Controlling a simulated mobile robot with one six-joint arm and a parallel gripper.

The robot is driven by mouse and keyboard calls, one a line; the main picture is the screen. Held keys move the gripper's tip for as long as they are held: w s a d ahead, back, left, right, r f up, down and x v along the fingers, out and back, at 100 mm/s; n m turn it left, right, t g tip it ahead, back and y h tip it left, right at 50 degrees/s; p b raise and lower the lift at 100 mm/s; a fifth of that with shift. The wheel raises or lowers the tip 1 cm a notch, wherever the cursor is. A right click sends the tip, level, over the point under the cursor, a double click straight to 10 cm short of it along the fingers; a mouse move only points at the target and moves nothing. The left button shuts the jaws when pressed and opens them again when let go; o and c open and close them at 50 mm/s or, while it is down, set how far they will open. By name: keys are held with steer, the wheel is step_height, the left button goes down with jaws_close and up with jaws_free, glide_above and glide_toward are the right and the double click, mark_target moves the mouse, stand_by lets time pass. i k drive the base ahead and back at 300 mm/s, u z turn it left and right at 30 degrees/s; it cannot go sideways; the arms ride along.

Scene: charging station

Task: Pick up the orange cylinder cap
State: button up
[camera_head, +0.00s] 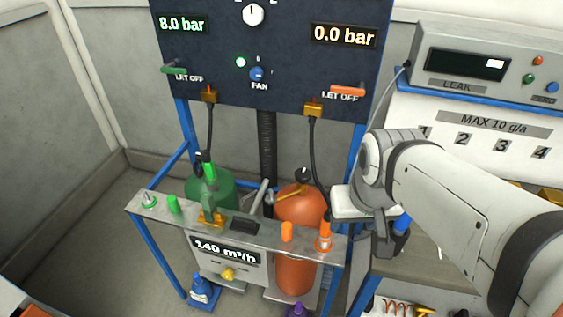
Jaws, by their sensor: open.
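A small upright orange cap (287,231) stands on the metal shelf (262,238) in front of the orange cylinder (300,207). A second orange piece (324,238), wider at its base, stands to its right near the shelf's right end. I cannot tell for certain which of the two is the cylinder cap. My gripper (386,247) is to the right of the shelf's right end, apart from both orange pieces. It is open, with nothing seen between its fingers; my arm partly hides it. A blue piece (402,224) shows right beside it.
A green cylinder (210,190) stands behind the shelf at left, with small green parts on the shelf. Black hoses hang from the dark panel (270,40) above. A leak tester (487,62) stands at right. Clear floor (120,245) lies at left.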

mark_target(287, 227)
steer(key=z, duration=0.25)
steer(key=k, duration=0.85)
steer(key=u, duration=0.75)
steer(key=i, duration=1)
steer(key=u, duration=0.05)
